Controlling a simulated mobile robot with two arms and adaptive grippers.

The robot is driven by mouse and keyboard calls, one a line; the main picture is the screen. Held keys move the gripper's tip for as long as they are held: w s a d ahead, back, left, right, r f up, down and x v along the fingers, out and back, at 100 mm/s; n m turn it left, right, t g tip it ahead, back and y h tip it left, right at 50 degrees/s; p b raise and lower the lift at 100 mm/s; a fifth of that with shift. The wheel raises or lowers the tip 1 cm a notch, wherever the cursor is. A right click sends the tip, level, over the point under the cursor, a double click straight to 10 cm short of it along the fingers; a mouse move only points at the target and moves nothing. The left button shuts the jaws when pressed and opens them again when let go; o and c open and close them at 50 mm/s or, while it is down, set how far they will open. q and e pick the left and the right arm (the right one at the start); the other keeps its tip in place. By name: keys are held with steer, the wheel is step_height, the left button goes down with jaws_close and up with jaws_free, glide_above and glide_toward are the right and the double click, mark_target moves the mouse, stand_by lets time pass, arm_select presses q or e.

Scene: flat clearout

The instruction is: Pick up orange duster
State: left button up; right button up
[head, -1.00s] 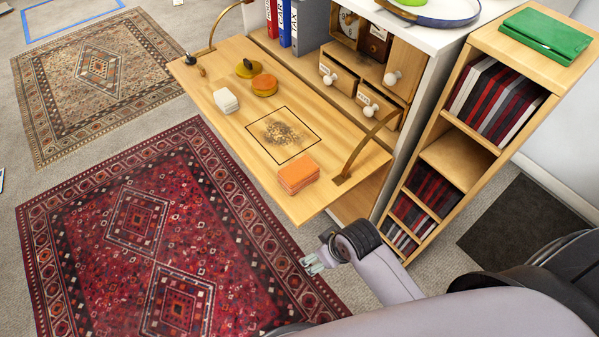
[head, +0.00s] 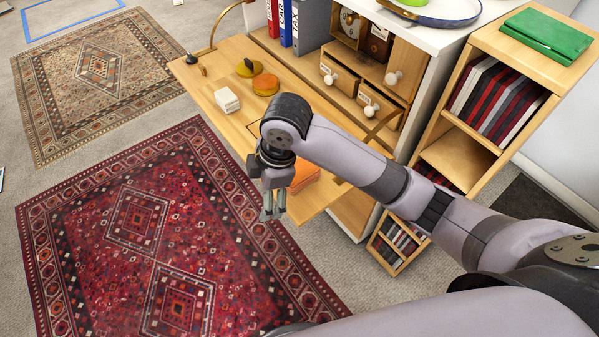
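The orange duster (head: 304,177) looks like a folded, block-shaped orange cloth. It lies on the fold-down wooden desk flap (head: 228,125) near its front right end. My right arm and gripper hide part of its left side. My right gripper (head: 273,212) points down, just left of the duster in the picture and in front of the flap's edge. Its fingers look apart, with nothing between them. It does not appear to touch the duster. My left gripper is not in view.
On the flap are a white block (head: 227,100), a round orange item (head: 265,85) and a round yellow-brown item (head: 249,68). A bookcase (head: 455,131) is at the right. A red rug (head: 140,225) covers open floor.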

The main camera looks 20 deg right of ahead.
steer(key=w+d+r+n+h, duration=0.4)
steer(key=w+d+r, duration=0.3)
steer(key=r, duration=0.2)
glide_toward(299, 169)
steer(key=shift+g, duration=0.4)
steer(key=f, duration=0.6)
steer(key=shift+w, duration=0.25)
steer(key=shift+w+d+f+p, duration=0.1)
steer(key=shift+d+f+p, duration=0.15)
steer(key=shift+f, duration=0.6)
steer(key=shift+w+d+f+p, duration=0.1)
steer(key=shift+d+f, duration=0.15)
steer(key=shift+f, duration=0.6)
steer(key=shift+w+d+f+p, duration=0.1)
steer(key=shift+d+f+p, duration=0.15)
steer(key=shift+f, duration=0.65)
steer(key=shift+c, duration=0.2)
steer(key=c, duration=1.2)
